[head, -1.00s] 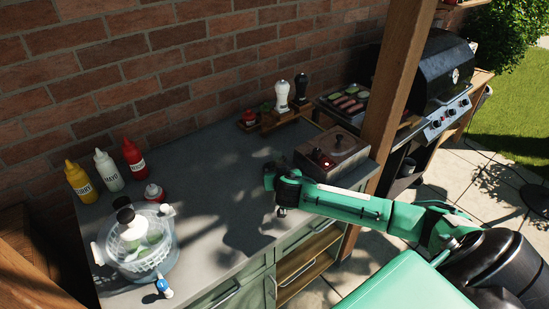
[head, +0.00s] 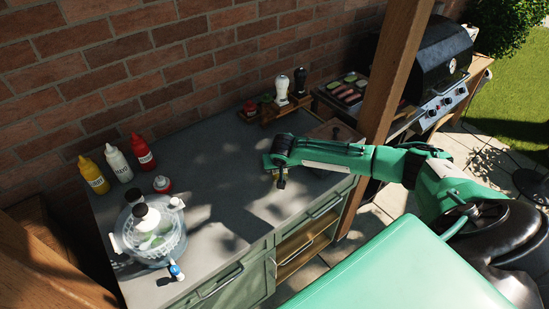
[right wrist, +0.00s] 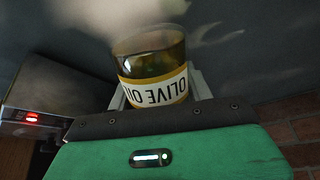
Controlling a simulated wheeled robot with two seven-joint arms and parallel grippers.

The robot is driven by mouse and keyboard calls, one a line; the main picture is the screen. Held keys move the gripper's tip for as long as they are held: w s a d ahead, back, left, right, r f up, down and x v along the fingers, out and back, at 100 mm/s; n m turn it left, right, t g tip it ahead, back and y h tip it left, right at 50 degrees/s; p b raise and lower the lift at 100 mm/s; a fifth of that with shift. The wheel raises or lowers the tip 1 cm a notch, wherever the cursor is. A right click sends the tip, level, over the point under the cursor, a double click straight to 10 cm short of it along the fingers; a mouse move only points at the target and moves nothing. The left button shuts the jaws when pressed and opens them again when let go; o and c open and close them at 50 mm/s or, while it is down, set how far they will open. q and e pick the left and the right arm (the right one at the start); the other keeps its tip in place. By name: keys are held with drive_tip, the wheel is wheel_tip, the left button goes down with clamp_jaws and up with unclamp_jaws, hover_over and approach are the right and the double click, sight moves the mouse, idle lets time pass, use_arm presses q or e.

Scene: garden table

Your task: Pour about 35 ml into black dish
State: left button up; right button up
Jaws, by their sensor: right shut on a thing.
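My right gripper (head: 277,172) is above the right part of the grey counter (head: 225,190). It is shut on a clear bottle of yellowish liquid labelled olive oil (right wrist: 152,75), seen upside down in the right wrist view. In the head view the bottle is mostly hidden behind the gripper, so its exact tilt is unclear. I cannot make out a black dish in either view. My left gripper is not in view.
A salad spinner (head: 150,238) and squeeze bottles (head: 118,164) stand at the left. A wooden rack with mills (head: 282,90) stands by the wall. A wooden box (head: 332,131) lies partly behind my right arm. A post (head: 397,75) rises beside the counter.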

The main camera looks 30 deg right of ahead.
drive_tip(key=shift+s+a+f+g+y, duration=0.15)
drive_tip(key=shift+g+y, duration=0.15)
drive_tip(key=shift+g, duration=0.4)
drive_tip(key=shift+f+g+y+p, duration=0.15)
drive_tip(key=shift+g+y+p, duration=0.15)
drive_tip(key=shift+g+p, duration=0.4)
drive_tip(key=shift+r+g+p, duration=0.2)
drive_tip(key=shift+g+p, duration=0.1)
drive_tip(key=shift+g, duration=0.1)
drive_tip(key=shift+r+g+y+p, duration=0.2)
drive_tip(key=shift+g+y+p, duration=0.1)
drive_tip(key=shift+g+p, duration=0.1)
idle(2.0)
wheel_tip(320, 180, down, 2)
drive_tip(key=t+b, duration=0.1)
drive_tip(key=b, duration=0.2)
drive_tip(key=shift+r+t+h+b, duration=0.3)
drive_tip(key=shift+t+h+b, duration=0.25)
drive_tip(key=shift+t, duration=0.35)
drive_tip(key=shift+r+t+h+p, duration=0.25)
drive_tip(key=shift+r+t+p, duration=0.15)
drive_tip(key=shift+r+p, duration=0.3)
drive_tip(key=shift+t, duration=0.3)
